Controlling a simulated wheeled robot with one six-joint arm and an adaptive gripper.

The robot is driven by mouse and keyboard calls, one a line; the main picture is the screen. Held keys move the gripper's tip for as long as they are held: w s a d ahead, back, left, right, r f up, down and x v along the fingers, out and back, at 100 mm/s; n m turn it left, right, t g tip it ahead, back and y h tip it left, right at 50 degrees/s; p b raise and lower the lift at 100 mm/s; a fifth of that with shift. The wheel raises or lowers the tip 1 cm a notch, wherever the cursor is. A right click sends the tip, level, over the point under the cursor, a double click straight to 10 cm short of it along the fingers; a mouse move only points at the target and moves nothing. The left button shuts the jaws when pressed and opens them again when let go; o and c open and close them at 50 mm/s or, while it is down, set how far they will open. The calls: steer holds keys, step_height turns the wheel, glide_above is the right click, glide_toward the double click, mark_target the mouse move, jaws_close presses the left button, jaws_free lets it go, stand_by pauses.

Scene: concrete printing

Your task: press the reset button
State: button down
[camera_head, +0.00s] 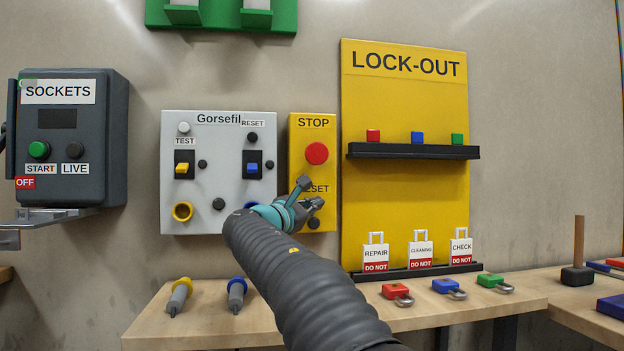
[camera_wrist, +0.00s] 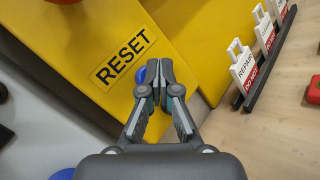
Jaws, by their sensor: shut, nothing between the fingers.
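The yellow STOP box (camera_head: 298,152) hangs on the wall with a red round button (camera_head: 316,153) and a RESET label (camera_head: 318,188) below it. In the wrist view the RESET label (camera_wrist: 119,60) is clear, and a blue reset button (camera_wrist: 140,76) shows just beside it, partly hidden behind my fingers. My gripper (camera_wrist: 160,74) is shut and empty, its tips in front of the lower part of the box. In the head view my gripper (camera_head: 311,193) covers part of the label. I cannot tell whether the fingertips touch the button.
The grey Gorsefil panel (camera_head: 220,160), left of the box, has a second RESET label (camera_head: 253,123) above a black knob. The yellow LOCK-OUT board (camera_head: 400,210) with its black shelf (camera_head: 413,151) stands close on the right. A wooden bench (camera_head: 420,312) with padlocks runs below.

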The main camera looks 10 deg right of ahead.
steer(key=shift+s, duration=0.55)
steer(key=shift+s+b, duration=0.1)
steer(key=shift+b, duration=0.25)
steer(key=s+b, duration=0.3)
steer(key=s, duration=0.2)
steer(key=shift+s, duration=0.4)
